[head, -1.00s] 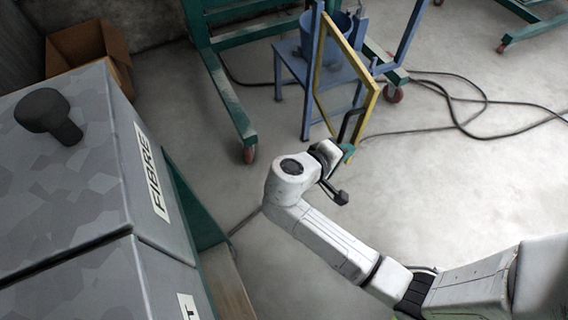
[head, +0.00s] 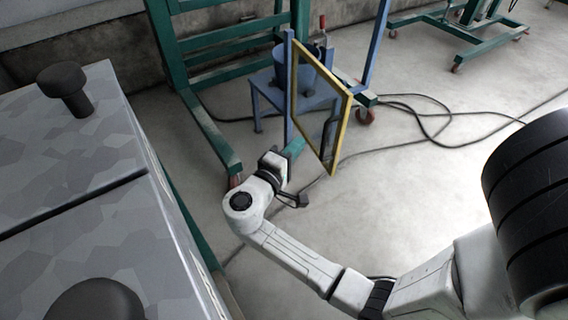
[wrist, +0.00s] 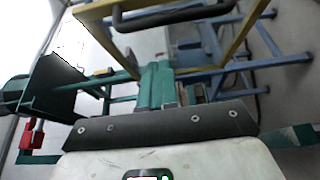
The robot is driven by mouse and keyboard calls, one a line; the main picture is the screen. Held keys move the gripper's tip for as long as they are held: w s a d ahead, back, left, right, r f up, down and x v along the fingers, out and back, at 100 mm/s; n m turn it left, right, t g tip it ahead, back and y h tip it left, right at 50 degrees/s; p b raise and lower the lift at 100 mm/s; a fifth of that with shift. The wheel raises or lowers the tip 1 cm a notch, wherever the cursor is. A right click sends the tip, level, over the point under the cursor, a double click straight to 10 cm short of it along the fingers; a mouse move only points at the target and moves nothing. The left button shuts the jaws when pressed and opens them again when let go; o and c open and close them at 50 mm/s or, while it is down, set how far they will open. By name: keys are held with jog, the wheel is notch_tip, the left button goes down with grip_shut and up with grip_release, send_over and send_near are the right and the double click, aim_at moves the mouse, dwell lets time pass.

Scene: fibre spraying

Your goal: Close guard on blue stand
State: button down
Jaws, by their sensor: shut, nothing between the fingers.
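The blue stand (head: 264,90) is beyond my arm in the head view. The guard, a yellow frame (head: 322,69), stands swung out from the stand's upright post towards my arm, so it is open. A dark handle (head: 327,137) is on the guard. My gripper (head: 296,147), with teal fingers, is shut and empty, low beside the guard's lower left side. In the wrist view the shut fingers (wrist: 155,84) point towards the stand, with the guard's yellow bar (wrist: 235,36) and black handle (wrist: 168,16) above them. Contact with the guard cannot be told.
A blue bucket (head: 304,72) sits on the stand. A green frame (head: 213,137) on castors stands at the left of it. Black cables (head: 430,120) lie on the floor to the right. The grey fibre machine (head: 90,180) fills the left. Floor right of the guard is mostly clear.

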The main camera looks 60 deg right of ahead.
jog(key=shift+s+d+b, duration=0.55)
jog(key=shift+s+d, duration=1.15)
jog(key=shift+d, duration=0.05)
